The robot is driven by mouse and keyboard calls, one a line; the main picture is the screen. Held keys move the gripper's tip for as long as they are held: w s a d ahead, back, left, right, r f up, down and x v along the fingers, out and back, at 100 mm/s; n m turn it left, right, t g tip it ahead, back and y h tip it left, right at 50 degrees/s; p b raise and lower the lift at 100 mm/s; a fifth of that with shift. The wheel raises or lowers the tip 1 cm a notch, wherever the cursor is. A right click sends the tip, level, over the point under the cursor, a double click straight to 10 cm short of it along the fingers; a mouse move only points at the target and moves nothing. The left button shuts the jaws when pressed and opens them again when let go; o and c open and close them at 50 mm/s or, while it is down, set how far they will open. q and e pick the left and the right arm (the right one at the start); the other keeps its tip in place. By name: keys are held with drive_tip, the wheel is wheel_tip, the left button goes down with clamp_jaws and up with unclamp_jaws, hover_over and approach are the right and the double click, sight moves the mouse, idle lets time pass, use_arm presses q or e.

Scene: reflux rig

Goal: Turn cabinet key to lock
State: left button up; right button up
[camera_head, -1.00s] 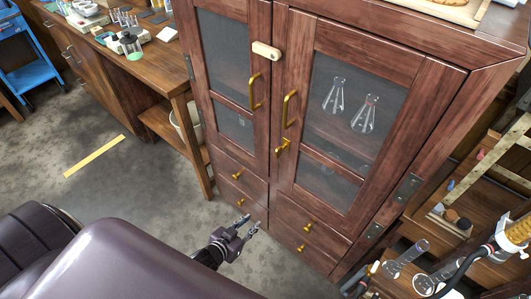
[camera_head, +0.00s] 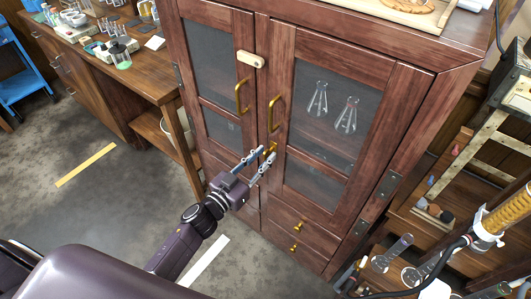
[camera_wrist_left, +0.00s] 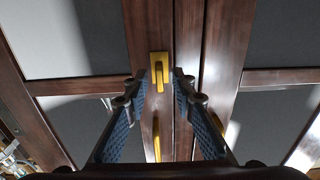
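The dark red wooden cabinet (camera_head: 408,95) has two glazed doors with brass handles. A brass key (camera_head: 271,148) sits in its lock on the right door, below the handle (camera_head: 273,113), partly hidden by my fingertips in the head view. In the left wrist view the brass key and plate (camera_wrist_left: 159,68) show between and beyond the two fingertips. My left gripper (camera_head: 265,155) is open and empty, its fingers pointing at the key. I cannot tell whether they touch it. My right gripper is not in view.
Two flasks (camera_head: 346,115) stand behind the right glass. A wooden bench (camera_head: 150,85) with glassware is at the left. A rig with glass parts and a hose (camera_head: 500,220) is at the lower right.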

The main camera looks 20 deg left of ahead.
use_arm(q)
drive_tip(key=shift+w+d, duration=0.25)
drive_tip(key=shift+w, duration=0.45)
clamp_jaws()
